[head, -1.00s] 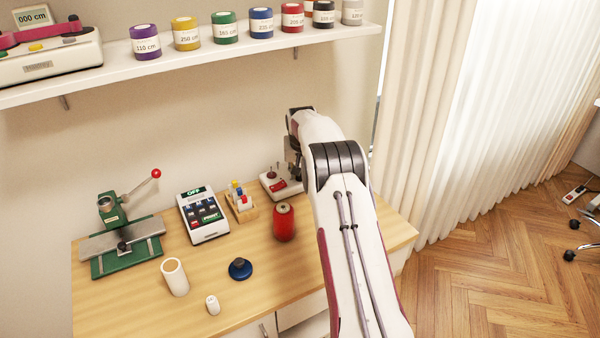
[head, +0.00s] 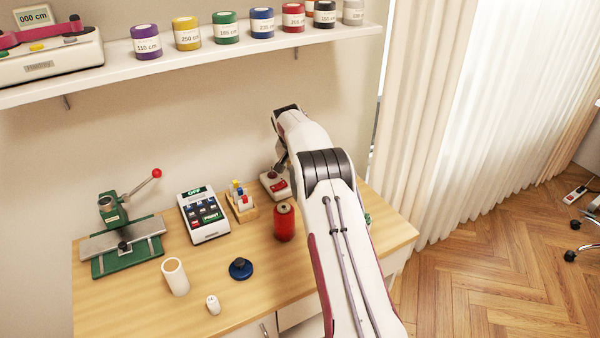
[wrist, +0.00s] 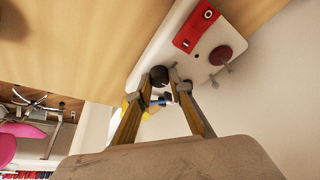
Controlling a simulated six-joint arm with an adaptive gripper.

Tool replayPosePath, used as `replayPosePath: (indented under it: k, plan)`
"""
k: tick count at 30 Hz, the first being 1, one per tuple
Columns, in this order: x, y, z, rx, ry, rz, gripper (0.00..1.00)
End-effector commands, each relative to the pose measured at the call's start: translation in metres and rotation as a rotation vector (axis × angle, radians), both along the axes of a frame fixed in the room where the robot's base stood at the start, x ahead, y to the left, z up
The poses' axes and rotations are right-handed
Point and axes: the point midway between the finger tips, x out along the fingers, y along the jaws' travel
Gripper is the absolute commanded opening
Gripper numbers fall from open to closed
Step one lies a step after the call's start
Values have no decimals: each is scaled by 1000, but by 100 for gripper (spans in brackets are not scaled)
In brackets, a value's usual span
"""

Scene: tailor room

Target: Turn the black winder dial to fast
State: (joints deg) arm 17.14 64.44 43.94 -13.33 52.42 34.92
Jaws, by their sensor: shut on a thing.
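The winder (head: 272,186) is a small white box with a red front at the back of the table, partly hidden by my arm in the head view. In the wrist view the winder's white body (wrist: 218,62) carries a red panel (wrist: 197,27) and a dark red knob (wrist: 221,55). The black dial (wrist: 159,75) sits near its edge, between the tips of my gripper (wrist: 163,88). My gripper is shut on the dial. In the head view its fingers are mostly hidden. The dial's markings cannot be read.
A wooden rack (head: 241,211) with coloured pieces stands just left of the winder. A red spool (head: 284,223) stands in front of it.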

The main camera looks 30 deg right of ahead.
Motion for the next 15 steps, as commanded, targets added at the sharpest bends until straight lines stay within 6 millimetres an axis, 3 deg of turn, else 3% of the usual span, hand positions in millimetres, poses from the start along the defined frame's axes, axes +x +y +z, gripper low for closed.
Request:
replayPosePath:
  k: [8,9,15]
  plan:
    - [1,0,0,-1,-2,-1,0]
    - [1,0,0,-1,-2,-1,26]
    - [0,0,0,0,-1,-1,26]
